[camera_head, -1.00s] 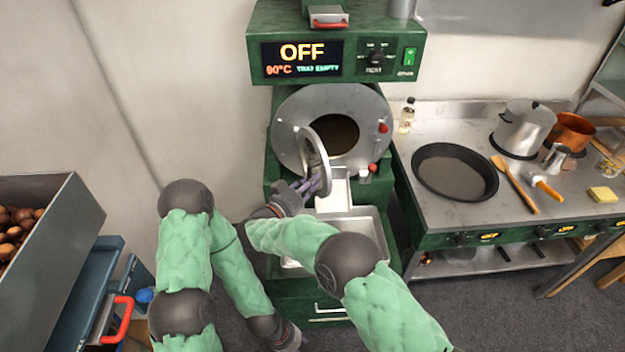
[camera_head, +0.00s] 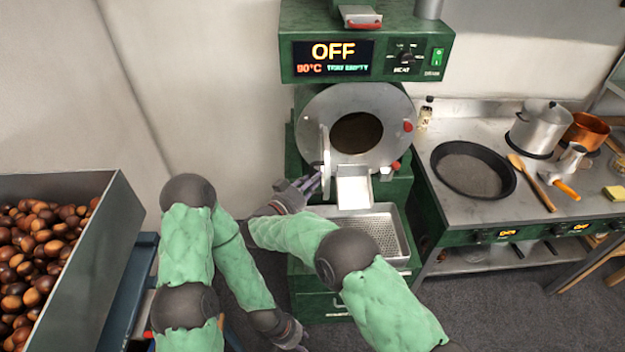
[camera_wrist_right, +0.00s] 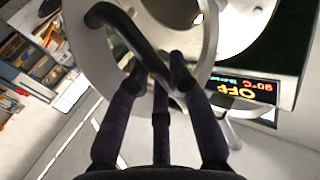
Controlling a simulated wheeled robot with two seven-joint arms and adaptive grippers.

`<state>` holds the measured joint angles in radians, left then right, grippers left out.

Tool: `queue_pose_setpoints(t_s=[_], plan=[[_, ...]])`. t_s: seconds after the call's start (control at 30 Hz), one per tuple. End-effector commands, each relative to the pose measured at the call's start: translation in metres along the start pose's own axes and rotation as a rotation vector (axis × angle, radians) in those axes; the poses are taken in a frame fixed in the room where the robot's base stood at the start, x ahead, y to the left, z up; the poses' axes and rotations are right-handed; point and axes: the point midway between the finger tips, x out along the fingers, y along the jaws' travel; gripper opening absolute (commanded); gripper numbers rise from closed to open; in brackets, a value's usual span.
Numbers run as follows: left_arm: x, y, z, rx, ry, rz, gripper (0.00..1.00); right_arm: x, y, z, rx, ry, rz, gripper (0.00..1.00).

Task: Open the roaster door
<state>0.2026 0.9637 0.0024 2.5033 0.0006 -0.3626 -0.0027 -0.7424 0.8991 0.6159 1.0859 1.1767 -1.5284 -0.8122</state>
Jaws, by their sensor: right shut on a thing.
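The green roaster (camera_head: 300,135) has a round steel front (camera_head: 383,105) with a dark opening in its middle. Its round door (camera_head: 326,165) stands open, seen nearly edge-on at the left of the opening. My right gripper (camera_head: 311,186) is at the door's outer side, shut on the dark door handle (camera_wrist_right: 122,32). In the right wrist view the fingers (camera_wrist_right: 162,78) close around the handle, with the pale door disc (camera_wrist_right: 88,35) behind it. My left gripper (camera_head: 292,338) hangs low near the floor, away from the roaster; its fingers are too unclear to judge.
A chute (camera_head: 354,190) and perforated tray (camera_head: 408,250) sit below the opening. At left is a metal bin (camera_head: 125,215) of chestnuts. At right a stove counter (camera_head: 480,215) holds a black pan (camera_head: 473,170) and pots. Open floor lies at the lower right.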

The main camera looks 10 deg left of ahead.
Motion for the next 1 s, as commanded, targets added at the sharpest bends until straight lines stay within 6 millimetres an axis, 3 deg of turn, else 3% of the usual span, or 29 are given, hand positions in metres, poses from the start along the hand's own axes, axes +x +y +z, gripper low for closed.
queue_pose_setpoints(t_s=[0.2, 0.23, 0.3, 0.73, 1.0], plan=[[0.0, 0.0, 0.0, 0.0, 0.0, 0.0, 0.4, 0.0, 0.0, 0.0, -0.001, 0.0, -0.001, 0.0], [0.0, 0.0, 0.0, 0.0, 0.0, 0.0, 0.4, 0.0, 0.0, 0.0, -0.001, 0.0, -0.001, 0.26], [0.0, 0.0, 0.0, 0.0, 0.0, 0.0, 0.4, 0.0, 0.0, 0.0, 0.0, 0.0, -0.001, 0.46], [0.0, 0.0, 0.0, 0.0, 0.0, 0.0, 0.4, 0.0, 0.0, -0.006, 0.002, 0.001, 0.0, 0.46], [0.0, 0.0, 0.0, 0.0, 0.0, 0.0, 0.4, 0.0, -0.001, -0.052, 0.008, 0.005, 0.0, 0.46]])
